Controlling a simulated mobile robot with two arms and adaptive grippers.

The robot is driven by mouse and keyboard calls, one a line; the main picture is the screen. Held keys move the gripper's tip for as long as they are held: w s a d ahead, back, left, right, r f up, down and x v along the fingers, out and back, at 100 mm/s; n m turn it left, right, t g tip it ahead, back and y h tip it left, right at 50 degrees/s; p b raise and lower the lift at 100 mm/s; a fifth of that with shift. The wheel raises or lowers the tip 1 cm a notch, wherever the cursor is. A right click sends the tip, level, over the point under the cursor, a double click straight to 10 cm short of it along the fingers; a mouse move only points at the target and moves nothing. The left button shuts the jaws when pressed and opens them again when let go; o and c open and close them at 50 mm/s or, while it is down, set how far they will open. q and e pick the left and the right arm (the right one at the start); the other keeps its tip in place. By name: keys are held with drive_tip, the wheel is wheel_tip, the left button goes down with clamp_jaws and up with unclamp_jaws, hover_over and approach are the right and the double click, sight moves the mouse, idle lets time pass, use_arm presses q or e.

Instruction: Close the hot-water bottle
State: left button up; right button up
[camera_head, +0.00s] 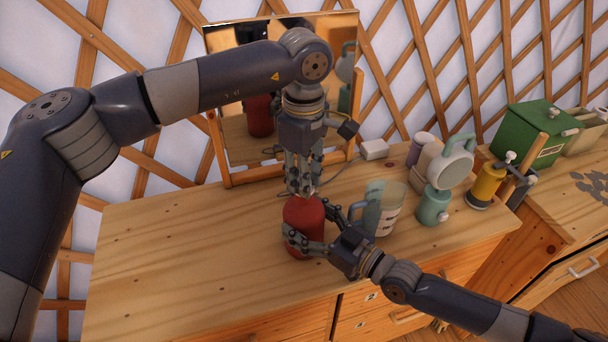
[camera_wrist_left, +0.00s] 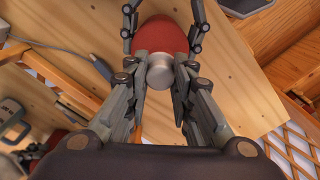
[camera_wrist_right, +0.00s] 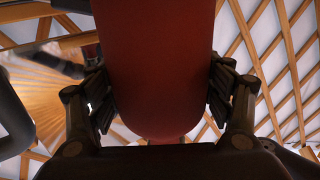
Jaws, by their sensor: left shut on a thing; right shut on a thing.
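The red hot-water bottle (camera_head: 303,213) stands upright on the wooden cabinet top in front of the mirror. My right gripper (camera_head: 311,226) is shut around its body from the right; the red body fills the middle of the right wrist view (camera_wrist_right: 158,65). My left gripper (camera_head: 302,190) points straight down over the bottle and is shut on the silver cap (camera_wrist_left: 160,72). In the left wrist view the cap lies in line with the red bottle top (camera_wrist_left: 162,34). Whether the cap is seated on the neck or just above it cannot be told.
A clear jug with a blue handle (camera_head: 383,207) stands close to the right of my right gripper. Further right are a teal bottle (camera_head: 434,206), cups and a yellow container (camera_head: 487,184). The mirror (camera_head: 233,145) stands close behind. The cabinet top at left is clear.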

use_arm(q)
drive_tip(key=m, duration=0.5)
drive_tip(key=shift+m, duration=0.3)
drive_tip(key=m, duration=1.6)
drive_tip(key=o, duration=0.7)
drive_tip(key=shift+r, duration=2.25)
